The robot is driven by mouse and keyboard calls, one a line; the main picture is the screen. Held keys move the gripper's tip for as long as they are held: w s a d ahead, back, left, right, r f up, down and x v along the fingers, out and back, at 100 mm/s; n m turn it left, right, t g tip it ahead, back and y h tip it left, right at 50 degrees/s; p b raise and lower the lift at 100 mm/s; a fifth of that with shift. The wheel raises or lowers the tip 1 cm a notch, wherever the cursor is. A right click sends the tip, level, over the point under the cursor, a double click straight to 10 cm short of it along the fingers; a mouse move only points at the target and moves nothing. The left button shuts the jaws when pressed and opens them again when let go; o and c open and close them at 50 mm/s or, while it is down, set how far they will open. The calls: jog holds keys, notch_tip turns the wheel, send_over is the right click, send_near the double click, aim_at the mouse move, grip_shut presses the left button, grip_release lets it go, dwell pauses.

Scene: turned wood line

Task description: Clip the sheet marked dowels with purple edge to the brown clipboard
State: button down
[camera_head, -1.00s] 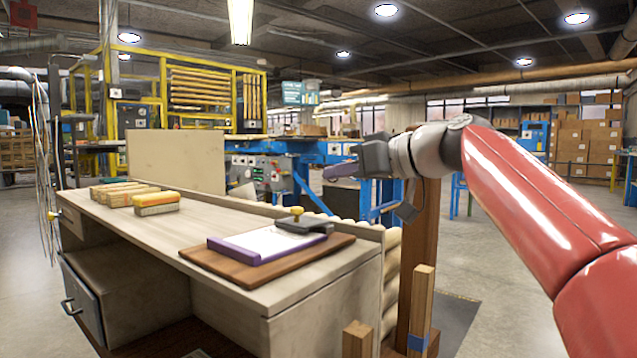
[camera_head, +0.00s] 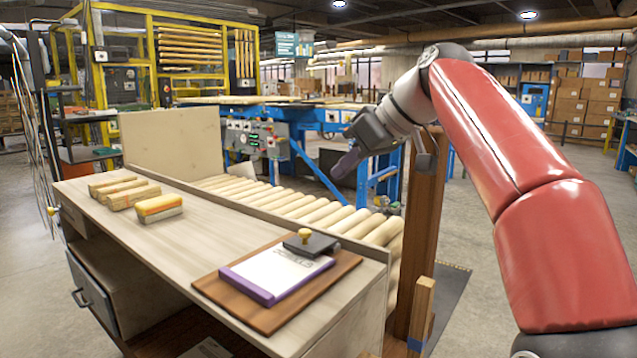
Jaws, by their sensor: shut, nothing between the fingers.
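The brown clipboard (camera_head: 327,285) lies flat near the right end of the wooden desk. The white sheet with the purple edge (camera_head: 262,274) lies on it, its purple edge toward the near left side. Dark lettering shows on the sheet but is too small to read surely. The clipboard's dark clip (camera_head: 316,246), with a yellow knob, covers the sheet's far end; I cannot tell how firmly it grips. My gripper (camera_head: 345,166) is shut and empty, in the air beyond and above the clipboard, over the roller side.
A raised board (camera_head: 172,147) stands at the desk's back. A row of pale rollers (camera_head: 300,207) runs behind the desk. A wooden post (camera_head: 421,240) stands to the right.

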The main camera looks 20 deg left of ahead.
jog(key=b, duration=0.2)
send_over(305, 231)
jog(key=d, duration=0.2)
jog(key=f, duration=0.7)
jog(key=shift+s+a+f, duration=0.1)
jog(key=shift+a, duration=0.15)
notch_tip(305, 231, down, 2)
jog(key=shift+s+f+b, duration=0.1)
jog(key=shift+f+b, duration=0.15)
jog(key=shift+b, duration=0.4)
jog(key=shift+f, duration=0.65)
jog(key=shift+s+f+b, duration=0.2)
jog(key=shift+f+b, duration=0.4)
jog(key=shift+b, duration=0.25)
jog(key=shift+f, duration=0.1)
